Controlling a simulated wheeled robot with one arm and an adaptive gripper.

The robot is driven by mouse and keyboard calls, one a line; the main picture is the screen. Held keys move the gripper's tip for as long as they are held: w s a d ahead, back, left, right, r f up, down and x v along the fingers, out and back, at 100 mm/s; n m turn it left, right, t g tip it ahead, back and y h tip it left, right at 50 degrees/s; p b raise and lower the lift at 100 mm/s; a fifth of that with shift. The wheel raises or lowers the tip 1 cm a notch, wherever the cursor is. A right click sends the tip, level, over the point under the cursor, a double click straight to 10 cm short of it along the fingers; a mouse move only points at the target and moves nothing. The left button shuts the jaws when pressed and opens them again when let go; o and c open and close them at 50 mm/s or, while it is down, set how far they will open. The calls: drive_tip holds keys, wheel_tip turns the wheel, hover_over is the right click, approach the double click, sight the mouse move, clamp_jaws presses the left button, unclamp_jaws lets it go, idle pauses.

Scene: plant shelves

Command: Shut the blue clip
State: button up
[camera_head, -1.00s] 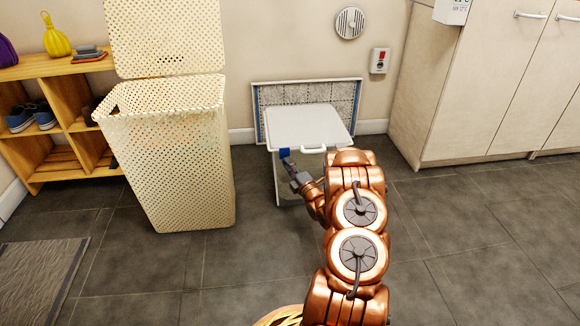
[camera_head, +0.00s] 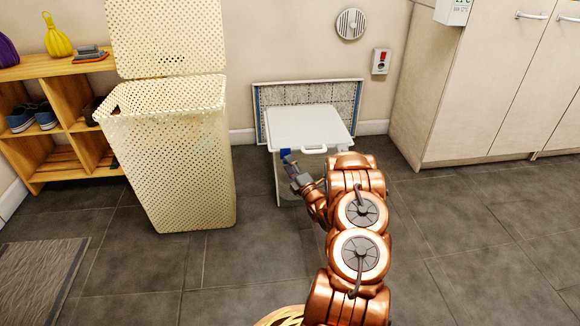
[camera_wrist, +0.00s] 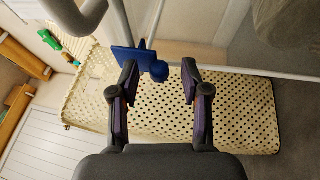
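The blue clip (camera_head: 285,154) is on the front left edge of a clear box with a white lid (camera_head: 308,124), just below the lid rim. In the wrist view the clip (camera_wrist: 134,60) is a flat blue plate with a rounded knob. The frames do not clearly show whether it is latched. My gripper (camera_head: 291,161) is right in front of the clip and partly covers it. In the wrist view my gripper (camera_wrist: 160,76) has its fingers apart. The clip's knob shows between the fingertips, nearer the left finger. I cannot tell whether they touch.
A cream perforated hamper (camera_head: 170,160) with a raised lid stands left of the box. A framed panel (camera_head: 306,94) leans on the wall behind. A wooden shelf (camera_head: 62,118) is at far left and pale cabinets (camera_head: 490,90) at right. The tiled floor to the right is clear.

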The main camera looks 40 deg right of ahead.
drive_tip(key=v, duration=1.2)
idle(0.7)
